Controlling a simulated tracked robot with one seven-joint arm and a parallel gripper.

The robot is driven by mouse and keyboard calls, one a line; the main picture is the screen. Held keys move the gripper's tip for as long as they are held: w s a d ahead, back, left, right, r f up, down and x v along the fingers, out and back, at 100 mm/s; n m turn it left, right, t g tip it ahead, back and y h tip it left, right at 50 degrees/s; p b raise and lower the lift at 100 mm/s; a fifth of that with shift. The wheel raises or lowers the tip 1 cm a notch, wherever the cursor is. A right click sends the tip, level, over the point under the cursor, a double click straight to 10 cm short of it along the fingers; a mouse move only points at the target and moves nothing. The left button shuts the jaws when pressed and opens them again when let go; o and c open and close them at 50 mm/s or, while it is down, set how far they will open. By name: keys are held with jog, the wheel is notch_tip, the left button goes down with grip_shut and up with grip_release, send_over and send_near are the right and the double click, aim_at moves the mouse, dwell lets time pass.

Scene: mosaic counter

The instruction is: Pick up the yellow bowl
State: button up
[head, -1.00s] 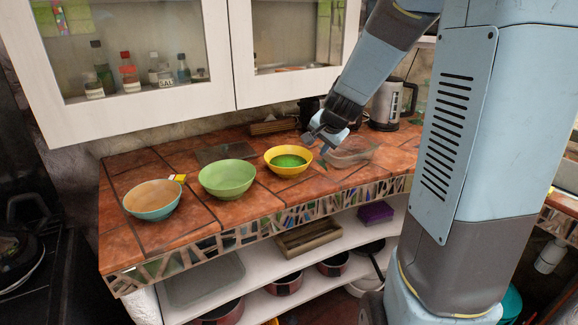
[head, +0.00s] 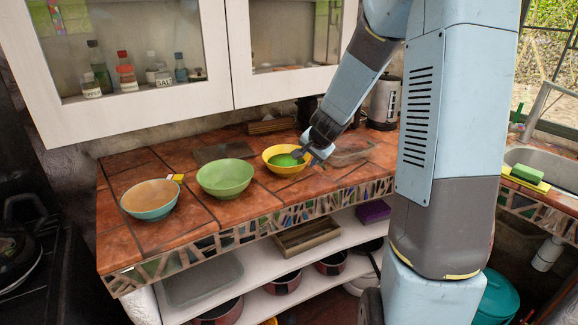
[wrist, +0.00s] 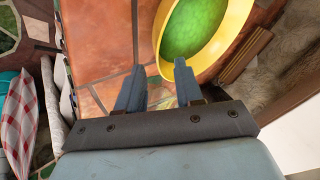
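The yellow bowl (head: 270,167) stands upright on the tiled counter, with a green inside or green contents. My gripper (head: 304,154) is at the bowl's right side. In the wrist view the bowl (wrist: 239,32) fills the upper middle. There my gripper (wrist: 157,80) shows two blue fingers spread apart with nothing between them. The right fingertip is close to the bowl's near rim, and the left fingertip is over bare tile. I cannot tell whether the right finger touches the rim.
A green bowl (head: 226,178) and a blue bowl with an orange inside (head: 150,200) stand to the left. A clear glass dish (head: 352,151) lies right of my gripper. A kettle (head: 384,102) and a wooden block (head: 270,126) are behind. White cabinets (head: 140,115) hang above.

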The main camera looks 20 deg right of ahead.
aim_at(305, 163)
jog(key=shift+x, duration=2.6)
jog(key=shift+c, duration=0.2)
grip_shut()
